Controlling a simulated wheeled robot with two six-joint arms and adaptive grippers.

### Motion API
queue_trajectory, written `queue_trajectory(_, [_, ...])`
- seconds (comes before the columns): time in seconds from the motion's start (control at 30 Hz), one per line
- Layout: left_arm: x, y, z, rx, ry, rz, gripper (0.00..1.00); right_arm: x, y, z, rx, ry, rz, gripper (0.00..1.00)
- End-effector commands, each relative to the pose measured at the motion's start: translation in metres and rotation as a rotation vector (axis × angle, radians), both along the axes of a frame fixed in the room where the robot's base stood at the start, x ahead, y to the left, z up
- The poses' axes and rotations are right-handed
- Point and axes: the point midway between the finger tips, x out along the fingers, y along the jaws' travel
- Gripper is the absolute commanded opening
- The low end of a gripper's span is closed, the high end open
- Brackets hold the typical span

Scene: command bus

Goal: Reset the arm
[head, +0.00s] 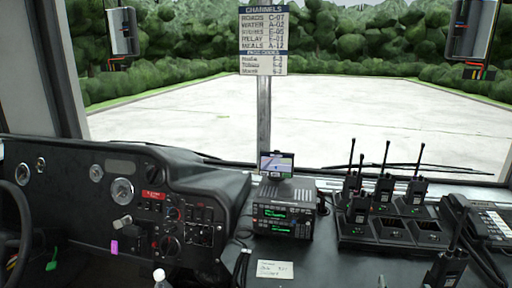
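Neither of my grippers shows in the head view, and no part of my arms can be made out. The black dashboard (215,185) runs across the lower part of the view. On it stand a radio unit with green displays (282,219) and a charger tray (370,236) with several black handheld radios (383,192).
A steering wheel (18,225) is at the left edge. A desk phone (490,222) stands at the right, with another handheld radio (446,268) in front. A paper note (274,269) lies below the radio unit. A channel sign (263,40) hangs on the windshield post.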

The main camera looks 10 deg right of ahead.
Motion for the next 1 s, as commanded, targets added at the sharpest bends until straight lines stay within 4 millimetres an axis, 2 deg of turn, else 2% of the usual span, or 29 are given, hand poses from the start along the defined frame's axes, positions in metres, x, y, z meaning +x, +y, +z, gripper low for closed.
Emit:
queue_trajectory(0.17, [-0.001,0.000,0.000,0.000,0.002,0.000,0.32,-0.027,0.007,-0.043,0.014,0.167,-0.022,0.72])
queue_trajectory(0.37, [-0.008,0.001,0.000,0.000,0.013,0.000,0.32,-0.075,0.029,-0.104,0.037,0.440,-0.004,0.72])
queue_trajectory(0.57, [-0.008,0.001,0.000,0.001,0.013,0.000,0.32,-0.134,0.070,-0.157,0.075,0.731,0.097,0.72])
queue_trajectory(0.77, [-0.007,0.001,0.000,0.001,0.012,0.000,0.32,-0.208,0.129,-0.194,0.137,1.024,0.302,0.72])
queue_trajectory(0.8, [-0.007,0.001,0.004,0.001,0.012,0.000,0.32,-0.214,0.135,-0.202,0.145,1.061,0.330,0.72])
queue_trajectory(0.87, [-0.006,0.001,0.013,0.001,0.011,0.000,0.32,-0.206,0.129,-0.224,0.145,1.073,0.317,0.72])
queue_trajectory(1.0, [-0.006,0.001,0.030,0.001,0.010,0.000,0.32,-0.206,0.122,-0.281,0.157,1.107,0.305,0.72])
